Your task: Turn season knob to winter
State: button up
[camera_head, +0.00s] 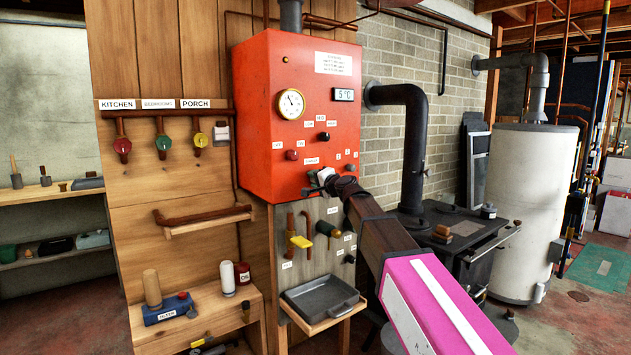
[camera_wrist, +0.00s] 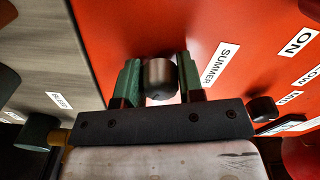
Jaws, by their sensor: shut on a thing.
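My gripper (camera_wrist: 160,75) is at the lower front of the red boiler box (camera_head: 270,120). In the wrist view its two green fingers stand on either side of a round metallic-grey knob (camera_wrist: 160,79) and are shut on it. A white label reading SUMMER (camera_wrist: 220,65) is on the red panel to the right of the knob in that view. No WINTER label is readable in either view. In the head view my gripper (camera_head: 322,180) and wrist hide the knob, and its pointer direction cannot be told.
A dark knob (camera_wrist: 263,108) sits near ON, LOW and MED labels. Below the box, a board carries a yellow-handled valve (camera_head: 300,242) above a grey tray (camera_head: 320,299). A black stovepipe (camera_head: 412,140) and stove stand to the right.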

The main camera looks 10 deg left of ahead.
dwell(0.5)
jog(key=o, duration=0.9)
jog(key=v, duration=1.1)
jog(key=shift+f, duration=0.1)
